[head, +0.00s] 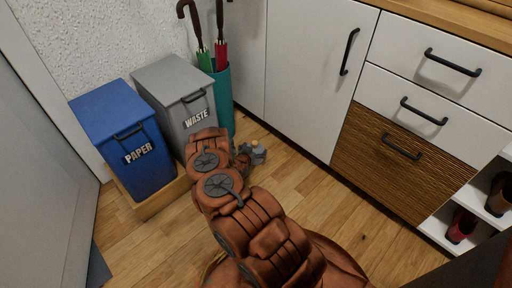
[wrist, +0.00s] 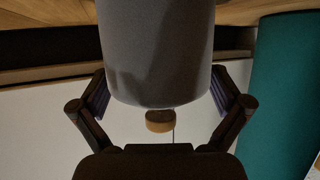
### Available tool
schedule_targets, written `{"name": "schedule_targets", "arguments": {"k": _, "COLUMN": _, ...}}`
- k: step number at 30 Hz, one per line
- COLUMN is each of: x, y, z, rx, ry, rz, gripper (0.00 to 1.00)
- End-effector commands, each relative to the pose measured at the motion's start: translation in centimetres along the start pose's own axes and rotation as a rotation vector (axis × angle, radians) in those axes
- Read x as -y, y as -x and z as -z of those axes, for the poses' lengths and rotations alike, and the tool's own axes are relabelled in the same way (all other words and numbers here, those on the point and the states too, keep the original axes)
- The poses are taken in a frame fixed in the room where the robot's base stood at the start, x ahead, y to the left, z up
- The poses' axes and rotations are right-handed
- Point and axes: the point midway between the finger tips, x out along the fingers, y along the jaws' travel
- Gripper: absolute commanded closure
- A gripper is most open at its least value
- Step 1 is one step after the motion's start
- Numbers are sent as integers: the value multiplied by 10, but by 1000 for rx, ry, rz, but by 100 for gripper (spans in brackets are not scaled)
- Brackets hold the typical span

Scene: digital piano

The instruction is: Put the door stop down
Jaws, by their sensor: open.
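A grey rounded cylinder, apparently the door stop (wrist: 155,45), fills the upper middle of the wrist view. It stands between the two fingers of my gripper (wrist: 164,92). The fingers are apart, one on each side of it. I cannot tell whether the pads touch it. A small tan and dark piece (wrist: 160,122) shows at its lower end; I cannot tell whether it belongs to it. In the head view, a small grey shape (head: 258,152) shows low over the floor, just beyond my arm, which hides most of that spot.
A blue paper bin (head: 124,138) and a grey waste bin (head: 176,90) stand left of my arm. A teal umbrella stand (head: 223,98) is behind it and shows at right in the wrist view (wrist: 285,100). White cabinets (head: 310,80) line the back. Wooden floor (head: 325,205) is clear at right.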

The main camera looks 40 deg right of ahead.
Motion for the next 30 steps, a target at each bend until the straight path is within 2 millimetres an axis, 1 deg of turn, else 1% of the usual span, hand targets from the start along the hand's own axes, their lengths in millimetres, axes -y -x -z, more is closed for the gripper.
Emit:
{"name": "schedule_targets", "arguments": {"k": 1, "x": 0, "y": 10, "z": 2, "rx": 3, "ry": 2, "rz": 0, "gripper": 0}}
{"name": "schedule_targets", "arguments": {"k": 9, "x": 0, "y": 56, "z": 2, "rx": 1, "ry": 2, "rz": 0, "gripper": 0}}
{"name": "schedule_targets", "arguments": {"k": 15, "x": 0, "y": 85, "z": 1, "rx": 3, "ry": 2, "rz": 1, "gripper": 0}}
{"name": "schedule_targets", "arguments": {"k": 21, "x": 0, "y": 98, "z": 1, "rx": -2, "ry": 0, "rz": 0, "gripper": 0}}
{"name": "schedule_targets", "arguments": {"k": 30, "x": 0, "y": 99, "z": 0, "rx": -1, "ry": 0, "rz": 0, "gripper": 0}}
